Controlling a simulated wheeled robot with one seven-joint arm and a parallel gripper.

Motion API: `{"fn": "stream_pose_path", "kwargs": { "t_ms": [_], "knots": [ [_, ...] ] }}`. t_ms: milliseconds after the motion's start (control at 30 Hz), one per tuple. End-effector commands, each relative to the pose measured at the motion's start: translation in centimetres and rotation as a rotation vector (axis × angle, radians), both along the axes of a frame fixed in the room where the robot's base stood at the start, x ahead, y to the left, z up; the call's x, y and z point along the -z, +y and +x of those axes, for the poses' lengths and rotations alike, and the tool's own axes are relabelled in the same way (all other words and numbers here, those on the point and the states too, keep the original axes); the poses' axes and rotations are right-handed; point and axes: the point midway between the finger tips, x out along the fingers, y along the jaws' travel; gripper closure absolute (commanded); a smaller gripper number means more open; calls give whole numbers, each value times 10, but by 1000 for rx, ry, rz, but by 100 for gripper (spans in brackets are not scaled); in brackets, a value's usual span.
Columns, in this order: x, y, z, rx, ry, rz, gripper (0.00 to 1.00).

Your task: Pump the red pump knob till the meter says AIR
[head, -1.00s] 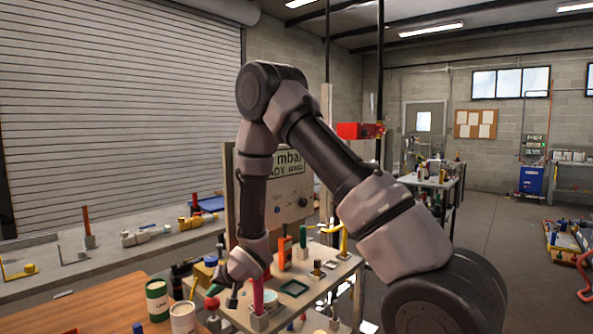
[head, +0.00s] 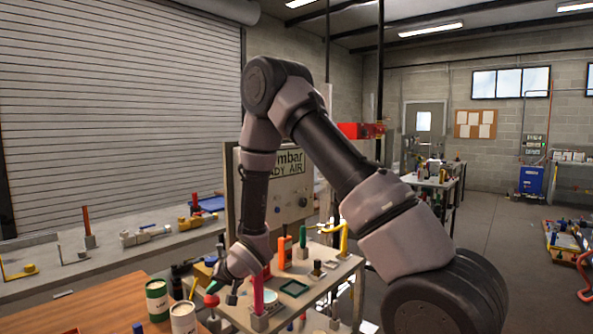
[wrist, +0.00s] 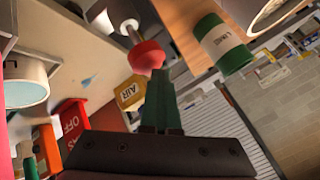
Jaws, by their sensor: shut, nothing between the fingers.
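The red pump knob (wrist: 147,56) is a round cap on a metallic rod in the wrist view. It also shows at the lower left of the bench in the head view (head: 211,300). My gripper (wrist: 160,78) is shut and empty, with its dark green fingertips right at the knob's edge; I cannot tell whether they touch. The meter display (head: 287,163) on the upright panel is partly behind my arm; its visible letters read "mbar" and "ADY AIR".
A yellow AIR block (wrist: 130,93) and a red OFF block (wrist: 72,122) are close by. A green-and-white can (head: 156,300) and a white can (head: 184,318) stand on the wooden table. An orange upright piece (head: 286,252) and a yellow bent handle (head: 343,237) crowd the bench.

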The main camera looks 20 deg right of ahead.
Motion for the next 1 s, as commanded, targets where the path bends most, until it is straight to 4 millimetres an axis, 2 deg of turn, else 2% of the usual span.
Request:
{"fn": "stream_pose_path", "kwargs": {
  "t_ms": [133, 600, 1000],
  "knots": [
    [-7, 0, 0, 1, 1, 0, 100],
    [-54, 0, 0, 0, -1, 1, 100],
    [-60, 0, 0, 0, 0, 0, 100]
  ]
}}
